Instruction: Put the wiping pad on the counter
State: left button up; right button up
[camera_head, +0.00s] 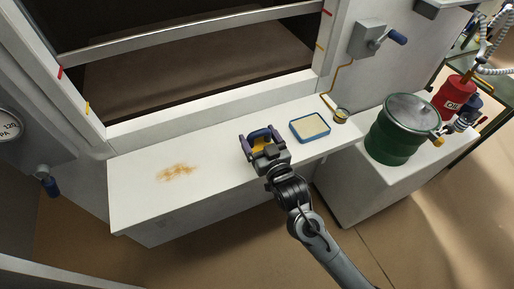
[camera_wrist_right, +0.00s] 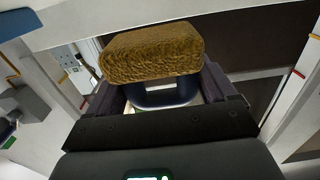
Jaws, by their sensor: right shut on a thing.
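The wiping pad is a yellow-brown sponge block (camera_wrist_right: 152,53) with a dark blue handle. In the head view the pad (camera_head: 260,146) shows partly between the fingers of my right gripper (camera_head: 262,140). My right gripper (camera_wrist_right: 163,92) is shut on the pad's handle, and the sponge part sticks out beyond the fingers in the right wrist view. The white counter (camera_head: 225,158) runs below the large opening, and the gripper with the pad is over its middle. Whether the pad touches the counter, I cannot tell. My left gripper is not in view.
An orange-brown powder stain (camera_head: 178,172) lies on the counter's left part. A green drum (camera_head: 402,130) and a red container (camera_head: 453,98) stand further right.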

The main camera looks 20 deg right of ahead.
aim_at(257, 147)
jog(key=shift+w+a+f, duration=0.15)
jog(key=shift+a+f, duration=0.1)
jog(key=shift+a, duration=0.05)
notch_tip(257, 147, down, 4)
jog(key=shift+r+b, duration=0.2)
jog(key=shift+b, duration=0.35)
jog(key=shift+f, duration=0.1)
jog(key=shift+f, duration=0.1)
jog(key=o, duration=0.9)
jog(key=shift+f, duration=0.1)
jog(key=shift+c, duration=0.2)
